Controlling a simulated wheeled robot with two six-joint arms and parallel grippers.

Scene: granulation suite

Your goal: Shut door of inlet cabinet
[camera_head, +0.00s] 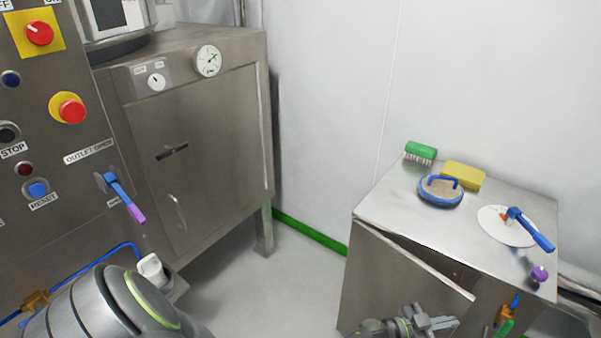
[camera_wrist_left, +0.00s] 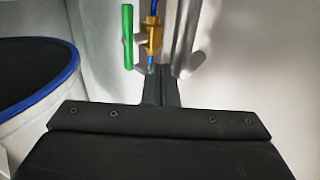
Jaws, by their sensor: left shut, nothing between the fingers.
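The low steel cabinet at the right has a door (camera_head: 395,275) standing ajar, with a dark gap between its top edge and the cabinet top (camera_head: 385,205). The door looks hinged at its left side. I take this to be the inlet cabinet; no label on it is readable. My left gripper (camera_head: 448,323) is in front of this door near the bottom edge of the head view. Its fingers (camera_wrist_left: 161,78) are shut and empty in the left wrist view. Whether they touch the door cannot be told. My right gripper is not in view.
A brass valve (camera_wrist_left: 151,35) with a green lever (camera_wrist_left: 128,38) is just beyond the fingertips. A blue-rimmed drum (camera_wrist_left: 35,95) stands left in the wrist view. A brush (camera_head: 421,151), sponge (camera_head: 463,175) and blue-handled tool (camera_head: 530,230) lie on the cabinet top. A larger cabinet (camera_head: 210,140) stands left.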

